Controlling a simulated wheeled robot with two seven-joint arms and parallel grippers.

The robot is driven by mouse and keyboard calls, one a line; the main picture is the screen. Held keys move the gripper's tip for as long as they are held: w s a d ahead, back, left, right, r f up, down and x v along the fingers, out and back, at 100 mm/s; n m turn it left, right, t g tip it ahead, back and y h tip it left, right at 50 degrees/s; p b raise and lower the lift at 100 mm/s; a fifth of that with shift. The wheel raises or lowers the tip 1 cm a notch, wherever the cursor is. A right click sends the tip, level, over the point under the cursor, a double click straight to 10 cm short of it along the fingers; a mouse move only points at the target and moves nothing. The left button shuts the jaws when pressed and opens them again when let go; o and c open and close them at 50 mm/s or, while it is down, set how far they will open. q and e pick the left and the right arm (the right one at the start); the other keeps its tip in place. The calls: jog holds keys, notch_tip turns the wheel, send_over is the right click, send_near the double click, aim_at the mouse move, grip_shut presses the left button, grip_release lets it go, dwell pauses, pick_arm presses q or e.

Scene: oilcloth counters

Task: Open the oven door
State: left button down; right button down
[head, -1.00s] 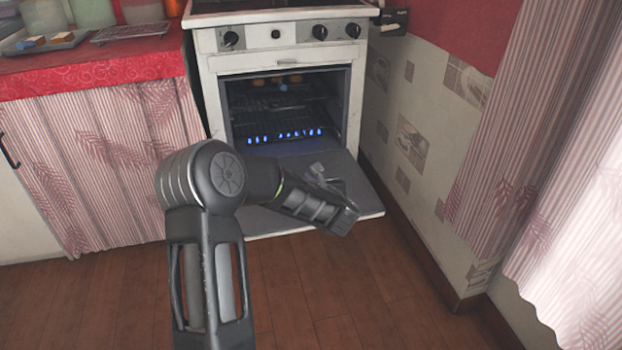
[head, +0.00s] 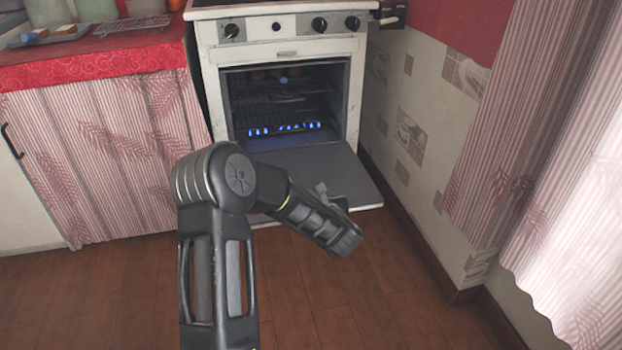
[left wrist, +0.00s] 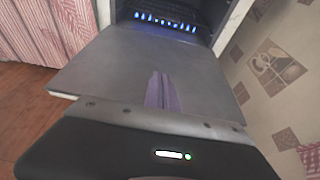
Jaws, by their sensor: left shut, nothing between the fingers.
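The white oven (head: 210,60) stands at the back middle in the head view. Its door (head: 345,170) is hinged down and lies open, roughly level, with blue flames lit in the cavity behind it. The door's inner face also fills the middle of the left wrist view (left wrist: 110,70). My left gripper (head: 322,187) is over the door, partly hidden by my own wrist. In the left wrist view its fingers (left wrist: 158,90) are together and empty, seen against the door's inner face. I cannot tell whether they touch the door. My right gripper is out of view.
A counter with a red oilcloth (head: 110,62) and a striped curtain (head: 100,150) is left of the oven. A tiled wall (head: 415,130) and pale striped curtains (head: 530,130) close in on the right. The wooden floor (head: 330,300) in front is clear.

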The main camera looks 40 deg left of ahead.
pick_arm(q)
jog(key=s+d, duration=0.1)
jog(key=d, duration=0.1)
jog(key=s+d+f, duration=0.1)
jog(key=d, duration=0.1)
jog(key=shift+s+p, duration=0.35)
jog(key=shift+s, duration=0.05)
